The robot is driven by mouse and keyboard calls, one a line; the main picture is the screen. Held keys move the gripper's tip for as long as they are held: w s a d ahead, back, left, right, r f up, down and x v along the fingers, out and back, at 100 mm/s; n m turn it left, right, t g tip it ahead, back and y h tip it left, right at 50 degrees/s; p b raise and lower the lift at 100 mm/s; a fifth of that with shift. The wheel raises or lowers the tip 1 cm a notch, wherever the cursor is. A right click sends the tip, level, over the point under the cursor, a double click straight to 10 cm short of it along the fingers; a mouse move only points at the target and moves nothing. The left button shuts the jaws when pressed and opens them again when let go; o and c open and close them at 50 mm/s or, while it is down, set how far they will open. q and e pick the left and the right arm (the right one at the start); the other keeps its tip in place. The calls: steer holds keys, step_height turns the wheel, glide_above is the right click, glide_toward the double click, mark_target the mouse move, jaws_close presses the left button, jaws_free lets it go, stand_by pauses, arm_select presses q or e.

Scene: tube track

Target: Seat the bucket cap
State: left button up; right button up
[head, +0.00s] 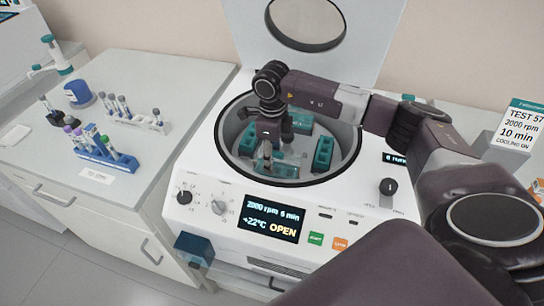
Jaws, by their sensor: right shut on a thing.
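The centrifuge (226,171) stands with its lid (350,60) raised and its display reading OPEN. Teal buckets sit around the rotor in its round chamber, one on the right (323,153), one on the left (247,141) and one at the near side (272,171). My right gripper (265,158) reaches down into the chamber, pointing downward, just above the near bucket. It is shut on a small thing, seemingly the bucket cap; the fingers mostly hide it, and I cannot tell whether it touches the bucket. My left gripper is not in view.
A sign (520,125) reading TEST 57 stands at the right. The chamber rim surrounds my right gripper closely.

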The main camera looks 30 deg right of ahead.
steer(key=shift+f, duration=0.25)
steer(key=shift+f+b, duration=0.3)
steer(key=shift+b, duration=0.15)
steer(key=o, duration=1.2)
steer(key=shift+r, duration=0.15)
step_height(320, 180, up, 12)
steer(key=shift+f, duration=0.1)
stand_by(0.4)
